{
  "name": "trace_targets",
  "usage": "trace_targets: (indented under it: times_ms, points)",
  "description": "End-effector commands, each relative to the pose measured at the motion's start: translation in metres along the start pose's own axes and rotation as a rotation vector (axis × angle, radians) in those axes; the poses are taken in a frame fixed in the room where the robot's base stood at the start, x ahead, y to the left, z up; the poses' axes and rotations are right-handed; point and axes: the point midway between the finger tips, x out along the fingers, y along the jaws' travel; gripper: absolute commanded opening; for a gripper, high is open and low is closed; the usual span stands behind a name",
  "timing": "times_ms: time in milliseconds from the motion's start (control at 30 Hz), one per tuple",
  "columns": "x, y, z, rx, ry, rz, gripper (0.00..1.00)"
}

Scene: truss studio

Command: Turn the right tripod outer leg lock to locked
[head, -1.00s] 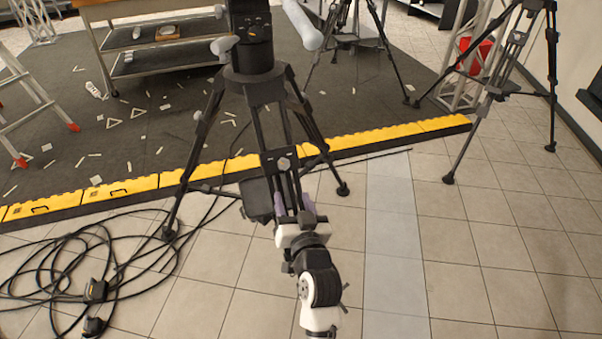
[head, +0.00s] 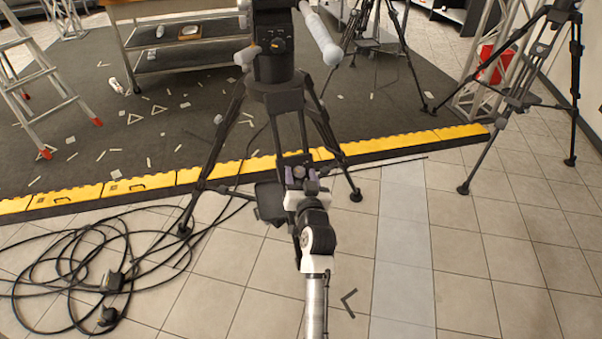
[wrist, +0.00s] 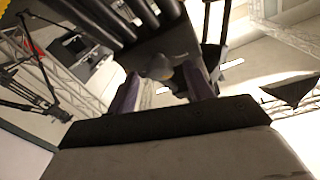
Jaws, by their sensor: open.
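A black tripod (head: 276,97) stands close in front of me, its legs spread on the tiles. My gripper (head: 298,177) is at its front leg in the head view, and my arm hides much of that leg's lower part. In the wrist view my gripper (wrist: 161,88) is open, with a purple finger on each side. A grey rounded knob (wrist: 157,66) shows between and just beyond the fingertips, beside dark tubes. I cannot tell whether the fingers touch it or whether it is locked. Another tripod (head: 520,100) stands at the far right.
A yellow-topped cable ramp (head: 150,183) crosses behind the near tripod. Black cables (head: 75,265) lie coiled on the left tiles. A ladder (head: 45,80) and a cart (head: 180,58) stand behind. The tiles at the front right are mostly clear.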

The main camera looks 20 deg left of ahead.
Motion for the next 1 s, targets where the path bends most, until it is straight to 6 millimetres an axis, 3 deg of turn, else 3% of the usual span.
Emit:
trace_targets:
  times_ms: [367,700,1000]
  points:
    - [0.0051,0.0001,0.0004,0.000,0.000,0.000,0.50]
    - [0.0049,0.0001,0.0003,0.000,0.000,0.000,0.07]
    - [0.0046,-0.0011,-0.0032,0.024,-0.001,0.016,0.07]
